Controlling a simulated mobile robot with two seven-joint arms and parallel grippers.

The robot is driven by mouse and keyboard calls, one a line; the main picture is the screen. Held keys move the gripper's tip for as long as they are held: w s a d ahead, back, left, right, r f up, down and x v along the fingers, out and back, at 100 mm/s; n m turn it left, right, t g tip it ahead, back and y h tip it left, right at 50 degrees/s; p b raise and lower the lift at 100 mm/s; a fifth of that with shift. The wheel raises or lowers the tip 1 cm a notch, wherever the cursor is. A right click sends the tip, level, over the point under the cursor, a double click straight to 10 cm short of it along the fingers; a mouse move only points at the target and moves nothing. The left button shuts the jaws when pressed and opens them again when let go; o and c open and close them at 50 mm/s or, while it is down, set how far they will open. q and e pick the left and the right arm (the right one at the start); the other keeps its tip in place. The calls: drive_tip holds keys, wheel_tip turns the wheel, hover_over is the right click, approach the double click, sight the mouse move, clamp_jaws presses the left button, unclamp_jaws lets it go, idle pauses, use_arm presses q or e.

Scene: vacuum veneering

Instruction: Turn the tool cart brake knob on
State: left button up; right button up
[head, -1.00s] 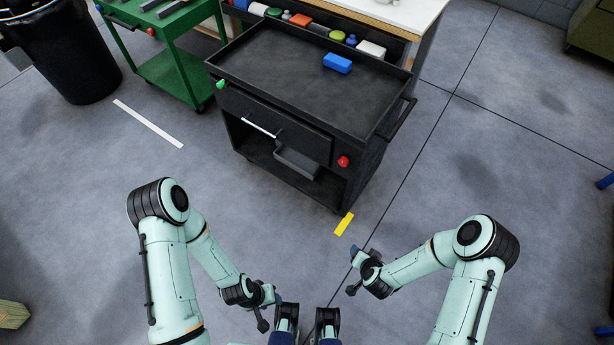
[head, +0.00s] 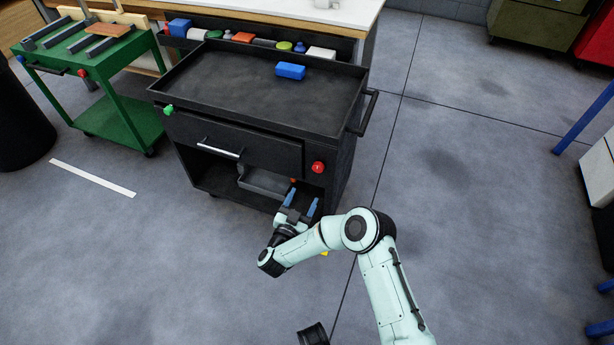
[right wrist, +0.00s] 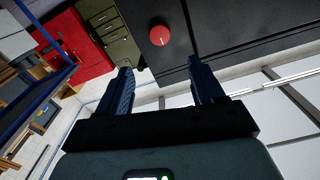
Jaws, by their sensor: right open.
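The black tool cart (head: 250,135) stands ahead of me. A round red knob (head: 318,167) sits at the right of its front, and a green knob (head: 168,110) at the left front corner. My right gripper (head: 300,203) is open and empty, below and slightly left of the red knob, in front of the cart's lower part. In the right wrist view, the red knob (right wrist: 160,35) has a small pale mark and lies beyond the two open fingers (right wrist: 160,70), near the middle of the gap and apart from them. My left gripper is out of view.
A blue block (head: 290,71) lies on the cart top. A drawer handle (head: 218,148) and a grey bin (head: 265,183) are at the cart's front. A green cart (head: 120,110) stands at left.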

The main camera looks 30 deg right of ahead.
sight(317, 169)
drive_tip(key=b+x, duration=0.2)
drive_tip(key=x, duration=0.8)
drive_tip(key=shift+f+b, duration=0.1)
drive_tip(key=shift+b, duration=0.2)
drive_tip(key=shift+x, duration=0.8)
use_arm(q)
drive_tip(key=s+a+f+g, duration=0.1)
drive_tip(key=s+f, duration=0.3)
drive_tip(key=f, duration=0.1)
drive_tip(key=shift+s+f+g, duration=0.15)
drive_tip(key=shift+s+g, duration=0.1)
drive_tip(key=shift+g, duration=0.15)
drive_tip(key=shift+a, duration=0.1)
use_arm(e)
drive_tip(key=shift+c, duration=0.3)
drive_tip(key=shift+a, duration=0.1)
drive_tip(key=c, duration=1)
